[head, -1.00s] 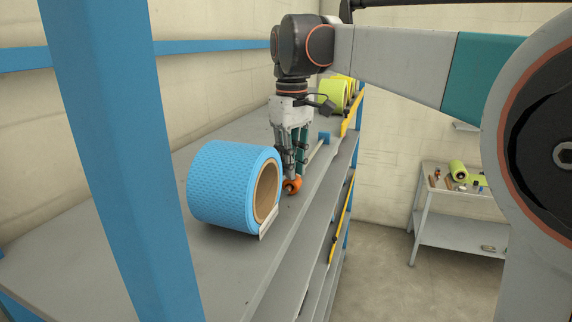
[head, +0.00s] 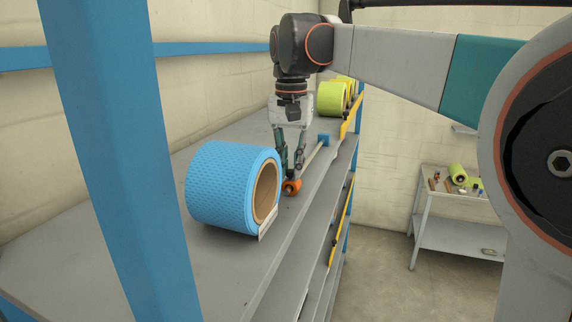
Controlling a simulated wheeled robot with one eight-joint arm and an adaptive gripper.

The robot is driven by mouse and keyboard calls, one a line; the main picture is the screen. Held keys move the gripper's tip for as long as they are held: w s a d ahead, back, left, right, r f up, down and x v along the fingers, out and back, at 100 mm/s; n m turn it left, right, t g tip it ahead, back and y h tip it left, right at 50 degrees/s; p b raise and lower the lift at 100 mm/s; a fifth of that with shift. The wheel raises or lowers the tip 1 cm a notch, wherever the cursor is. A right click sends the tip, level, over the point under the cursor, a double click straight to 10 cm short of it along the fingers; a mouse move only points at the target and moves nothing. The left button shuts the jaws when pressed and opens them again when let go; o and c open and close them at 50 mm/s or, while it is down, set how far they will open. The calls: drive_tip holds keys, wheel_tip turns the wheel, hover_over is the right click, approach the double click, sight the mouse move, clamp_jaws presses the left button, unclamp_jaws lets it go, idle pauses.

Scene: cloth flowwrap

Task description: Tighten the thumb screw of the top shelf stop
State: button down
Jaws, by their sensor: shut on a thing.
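The orange thumb screw (head: 291,187) is low on the top shelf, just right of the blue roll. My gripper (head: 291,180) points straight down at it, with its fingertips closed on the orange knob. A thin pale bar (head: 313,158) runs from near the knob back to a small blue block (head: 323,138) on the shelf; these look like parts of the shelf stop. The fingers partly hide the knob and the near end of the bar.
A blue textured roll (head: 220,190) lies on the top shelf (head: 200,265), close left of my gripper. Yellow-green rolls (head: 331,99) stand farther back. A blue rack post (head: 115,150) crosses the left foreground. A side table (head: 460,235) stands at right, with clear floor before it.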

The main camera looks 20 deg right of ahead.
sight(290, 170)
drive_tip(key=m, duration=0.4)
drive_tip(key=shift+m, duration=0.3)
drive_tip(key=m, duration=0.4)
drive_tip(key=shift+m, duration=0.3)
drive_tip(key=c, duration=1.5)
unclamp_jaws()
drive_tip(key=shift+r, duration=0.1)
wheel_tip(290, 170, up, 12)
drive_tip(key=shift+f, duration=0.1)
